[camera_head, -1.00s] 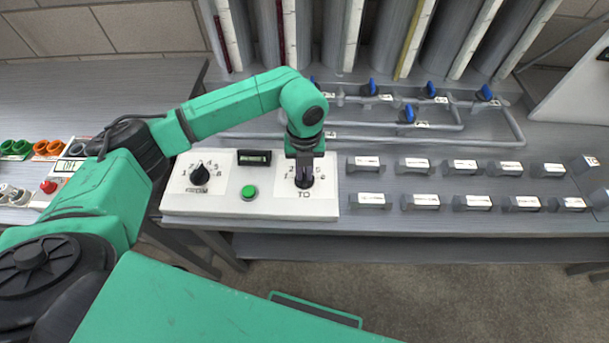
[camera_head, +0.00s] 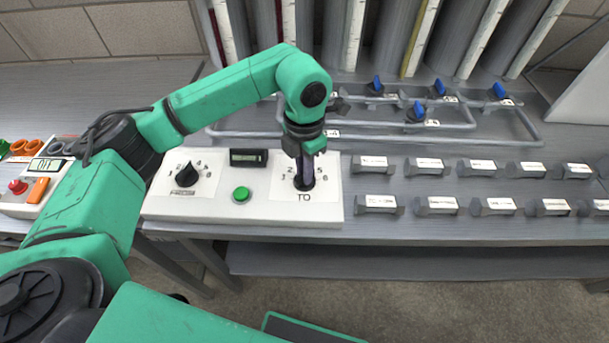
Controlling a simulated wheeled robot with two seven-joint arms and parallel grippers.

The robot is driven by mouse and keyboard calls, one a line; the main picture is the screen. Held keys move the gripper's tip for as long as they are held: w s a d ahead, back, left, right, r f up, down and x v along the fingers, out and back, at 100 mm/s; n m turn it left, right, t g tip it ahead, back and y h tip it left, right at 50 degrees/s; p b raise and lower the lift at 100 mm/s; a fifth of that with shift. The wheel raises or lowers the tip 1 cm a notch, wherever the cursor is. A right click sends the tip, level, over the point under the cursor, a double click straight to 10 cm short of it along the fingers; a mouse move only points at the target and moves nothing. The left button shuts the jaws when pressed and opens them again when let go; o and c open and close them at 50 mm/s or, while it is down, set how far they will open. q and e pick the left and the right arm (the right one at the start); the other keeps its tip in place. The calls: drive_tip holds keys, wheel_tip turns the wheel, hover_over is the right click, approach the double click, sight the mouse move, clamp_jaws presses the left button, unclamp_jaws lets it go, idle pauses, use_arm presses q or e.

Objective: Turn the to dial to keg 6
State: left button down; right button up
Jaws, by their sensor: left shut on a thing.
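A white control box (camera_head: 240,212) stands on the grey bench with a black FROM dial (camera_head: 187,175) at its left and the TO dial (camera_head: 304,183) at its right. My left gripper (camera_head: 304,177) points down over the TO dial and is shut on it. The fingers hide most of the dial, so its pointer's setting cannot be read. Some printed numbers show around it. A green button (camera_head: 241,194) and a small dark display (camera_head: 248,157) sit between the dials. My right gripper is not in view.
Pipes with blue valve handles (camera_head: 418,109) run behind the box. Two rows of grey blocks with white labels (camera_head: 436,203) lie to its right. A panel with a red button (camera_head: 17,186) is at the far left. Tall grey cylinders (camera_head: 384,40) stand at the back.

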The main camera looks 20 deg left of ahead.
use_arm(q)
drive_tip(key=m+b, duration=0.1)
drive_tip(key=m, duration=0.2)
drive_tip(key=shift+w+b, duration=0.1)
drive_tip(key=shift+b, duration=0.3)
drive_tip(key=shift+r+m+b, duration=0.15)
drive_tip(key=shift+m+b, duration=0.25)
drive_tip(key=shift+m, duration=0.5)
drive_tip(key=c, duration=0.9)
unclamp_jaws()
drive_tip(key=shift+r, duration=0.1)
